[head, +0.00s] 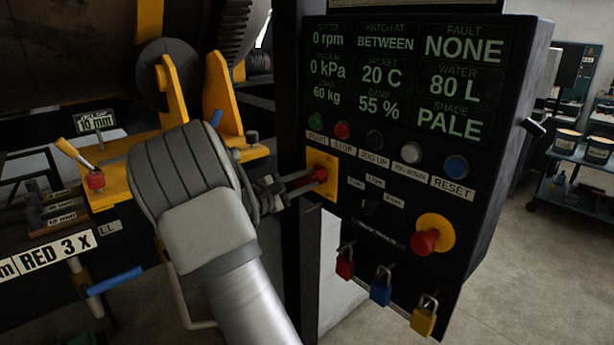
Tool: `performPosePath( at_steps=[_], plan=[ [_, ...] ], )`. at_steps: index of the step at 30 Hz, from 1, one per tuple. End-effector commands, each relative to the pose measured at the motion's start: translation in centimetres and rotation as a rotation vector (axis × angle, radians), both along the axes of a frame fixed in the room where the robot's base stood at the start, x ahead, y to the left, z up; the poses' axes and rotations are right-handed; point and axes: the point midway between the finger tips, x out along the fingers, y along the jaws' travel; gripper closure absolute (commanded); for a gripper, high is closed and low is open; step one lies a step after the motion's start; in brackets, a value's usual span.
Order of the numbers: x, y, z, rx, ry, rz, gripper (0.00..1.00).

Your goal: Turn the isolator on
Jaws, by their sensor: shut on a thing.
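The isolator is a red handle (320,174) on a yellow plate (325,193) at the left edge of the black control panel (400,25). My gripper (308,181) reaches in from the left and is shut on the red handle. The fingers cover part of the handle, so I cannot tell its exact angle or read its marks. The panel's display is lit in green, with 0 rpm, 0 kPa and fault NONE.
A row of buttons, including a green one (316,121) and a blue one (456,166), sits just above. A red emergency stop (425,241) is at lower right. Red (345,262), blue (381,290) and yellow (424,319) padlocks hang below. Yellow brackets (218,95) stand left, close to my arm.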

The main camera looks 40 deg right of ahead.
Motion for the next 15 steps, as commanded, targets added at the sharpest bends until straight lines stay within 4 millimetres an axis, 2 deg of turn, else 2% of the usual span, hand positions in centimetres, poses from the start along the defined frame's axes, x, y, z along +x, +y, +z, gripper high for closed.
performPosePath(
  at_steps=[6,15],
  plan=[
    [-0.03,0.06,-0.01,-0.009,0.121,0.001,1.00],
    [-0.08,0.02,-0.14,-0.014,0.195,0.000,1.00]
  ],
)
